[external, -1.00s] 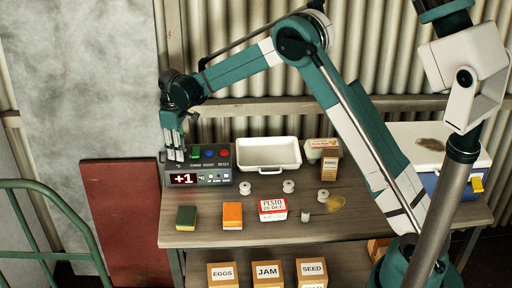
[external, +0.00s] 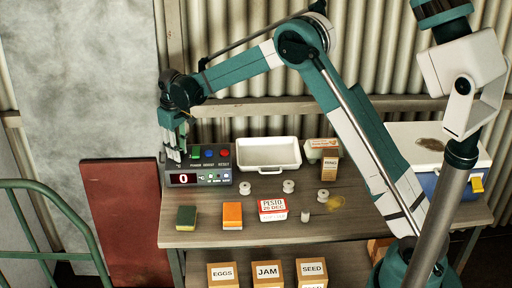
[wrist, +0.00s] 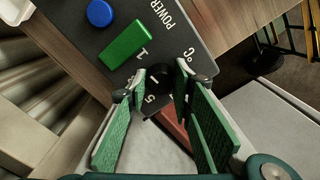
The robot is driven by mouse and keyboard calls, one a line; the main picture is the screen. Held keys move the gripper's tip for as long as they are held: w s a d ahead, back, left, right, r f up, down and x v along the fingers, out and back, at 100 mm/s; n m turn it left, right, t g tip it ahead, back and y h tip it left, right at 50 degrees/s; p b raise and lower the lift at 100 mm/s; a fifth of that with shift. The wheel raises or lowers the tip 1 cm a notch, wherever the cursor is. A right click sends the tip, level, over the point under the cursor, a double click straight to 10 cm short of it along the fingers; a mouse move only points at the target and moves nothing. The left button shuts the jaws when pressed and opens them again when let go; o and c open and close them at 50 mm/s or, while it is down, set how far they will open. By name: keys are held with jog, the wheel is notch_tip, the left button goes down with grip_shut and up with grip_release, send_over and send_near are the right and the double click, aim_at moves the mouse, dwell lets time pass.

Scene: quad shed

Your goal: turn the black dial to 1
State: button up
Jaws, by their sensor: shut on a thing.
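The control panel (external: 207,163) stands at the left end of the table, its display (external: 184,179) reading 0 in the external view. My gripper (external: 175,150) points down over the panel's left end. In the wrist view, my gripper (wrist: 158,84) is shut on the black dial (wrist: 162,72), with a green-padded finger on each side.
A green block-shaped switch (wrist: 124,44) and a blue button (wrist: 99,13) sit close to the dial. A red button (external: 224,153) is further right. A white tray (external: 268,168) stands right of the panel. The corrugated wall (external: 240,60) is close behind.

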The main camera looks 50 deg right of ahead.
jog(key=o, duration=0.9)
jog(key=shift+r, duration=0.15)
notch_tip(320, 180, up, 12)
jog(key=shift+f, duration=0.15)
jog(key=shift+c, duration=0.3)
